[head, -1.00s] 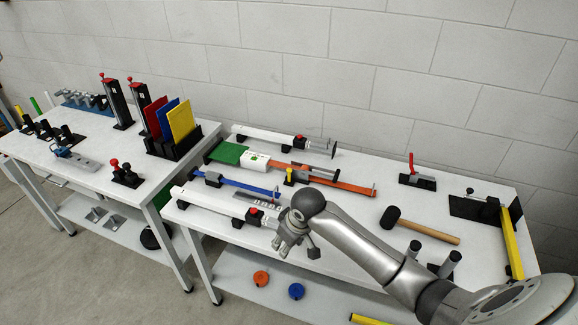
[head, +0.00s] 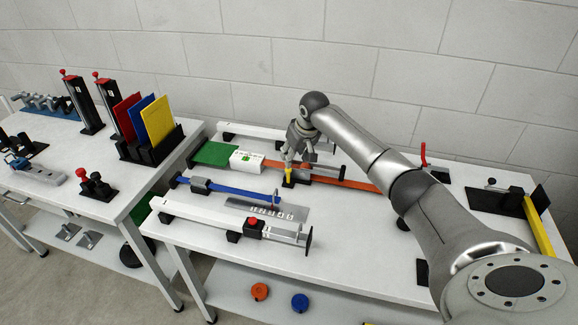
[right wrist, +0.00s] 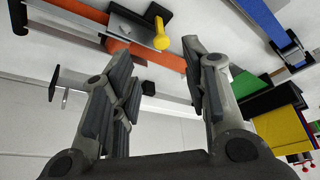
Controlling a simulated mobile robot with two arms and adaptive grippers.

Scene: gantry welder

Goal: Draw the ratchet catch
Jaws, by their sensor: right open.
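A yellow knob (head: 289,178), which looks like the ratchet catch, stands beside the orange rail (head: 357,184) on the bench. In the right wrist view the yellow knob (right wrist: 161,38) sits on a black and grey block, next to the orange rail (right wrist: 147,55). My right gripper (head: 290,158) hangs over the rail just above the knob. In the right wrist view the two dark fingers of the gripper (right wrist: 160,62) are spread, with nothing between them. The knob lies beyond the fingertips, apparently apart from them. My left gripper is out of view.
A blue rail (head: 240,190) and a white beam with a red button (head: 253,222) lie in front. A white box (head: 246,161) and green plate (head: 215,153) are left of the orange rail. Another white beam (head: 250,134) runs behind. A red-handled clamp (head: 424,155) stands at right.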

